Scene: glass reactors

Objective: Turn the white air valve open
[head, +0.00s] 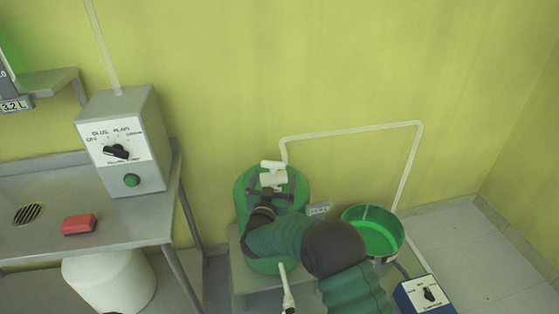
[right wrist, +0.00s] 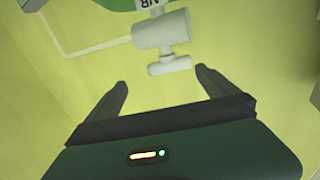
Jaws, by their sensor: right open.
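The white air valve (head: 272,173) sits on top of a green tank against the yellow wall. In the right wrist view the white valve body (right wrist: 160,33) shows with its small white handle (right wrist: 170,66) pointing toward the gripper. My right gripper (head: 270,187) reaches in over the tank just in front of the valve. Its two dark fingers are apart in the right wrist view (right wrist: 161,80), with the handle just beyond and between the tips. Nothing is held. My left gripper is out of view.
The green tank (head: 243,215) stands on a low stand, beside a green open bucket (head: 403,238). A thin white pipe (head: 350,129) runs along the wall. A grey control box (head: 150,120) and a red block (head: 79,223) are on the left bench. A blue switch box (head: 412,299) is at lower right.

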